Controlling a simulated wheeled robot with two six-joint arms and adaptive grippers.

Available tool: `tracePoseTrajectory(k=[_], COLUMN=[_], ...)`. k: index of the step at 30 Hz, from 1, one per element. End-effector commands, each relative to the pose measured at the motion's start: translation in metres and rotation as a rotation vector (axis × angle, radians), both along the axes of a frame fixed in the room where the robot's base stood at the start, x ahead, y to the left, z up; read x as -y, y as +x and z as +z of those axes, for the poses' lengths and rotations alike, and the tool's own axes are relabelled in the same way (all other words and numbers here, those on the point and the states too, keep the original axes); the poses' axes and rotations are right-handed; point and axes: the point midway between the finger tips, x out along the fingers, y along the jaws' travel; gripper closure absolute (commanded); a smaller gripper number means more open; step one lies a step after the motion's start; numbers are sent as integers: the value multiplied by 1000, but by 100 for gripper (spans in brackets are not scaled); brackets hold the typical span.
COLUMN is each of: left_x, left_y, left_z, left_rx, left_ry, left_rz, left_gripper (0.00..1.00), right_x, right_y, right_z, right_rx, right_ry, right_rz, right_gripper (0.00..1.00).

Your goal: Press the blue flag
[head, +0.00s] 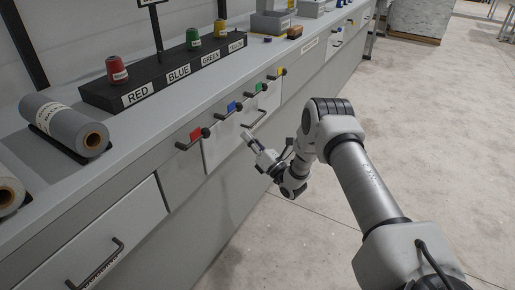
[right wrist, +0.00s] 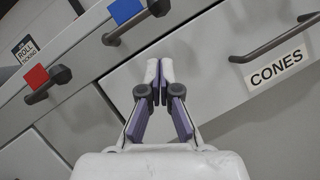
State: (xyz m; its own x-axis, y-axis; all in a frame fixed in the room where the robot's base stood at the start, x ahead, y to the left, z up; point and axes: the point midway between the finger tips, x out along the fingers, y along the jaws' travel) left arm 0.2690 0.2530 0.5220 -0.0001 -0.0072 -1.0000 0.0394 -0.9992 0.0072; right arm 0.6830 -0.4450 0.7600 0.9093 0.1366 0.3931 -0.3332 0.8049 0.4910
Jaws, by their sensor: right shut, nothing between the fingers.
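The blue flag (head: 231,106) is a small square on a dark lever on the counter's front face, between the red flag (head: 196,133) and the green flag (head: 261,87). In the right wrist view the blue flag (right wrist: 125,11) is at the top, left of and above my fingertips. My right gripper (head: 246,135) is in front of the drawers, below the blue flag and apart from it. In the wrist view the right gripper (right wrist: 159,69) is shut and empty, its fingertips together in front of a drawer face. My left gripper is not in view.
A yellow flag (head: 282,71) is farther along the row. A drawer handle (right wrist: 283,38) with a CONES label (right wrist: 278,70) protrudes to the right of the gripper. Thread cones stand on a black rack (head: 160,79) on the counter. The floor (head: 300,235) is clear.

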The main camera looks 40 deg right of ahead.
Motion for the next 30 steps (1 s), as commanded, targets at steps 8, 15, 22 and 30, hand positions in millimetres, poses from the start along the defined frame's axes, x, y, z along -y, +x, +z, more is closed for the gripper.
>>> tracePoseTrajectory(k=[8,15,22,30], left_x=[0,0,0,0], left_y=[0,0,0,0], left_z=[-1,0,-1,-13], left_rx=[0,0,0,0], left_ry=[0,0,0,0], left_rz=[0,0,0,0], left_gripper=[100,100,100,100], right_x=[5,9,9,9], right_y=[37,43,43,54], right_z=[34,43,43,42], right_rx=[2,-1,-1,14], right_ry=[1,0,0,-32], right_rz=[-1,0,0,1], right_gripper=[100,100,100,100])
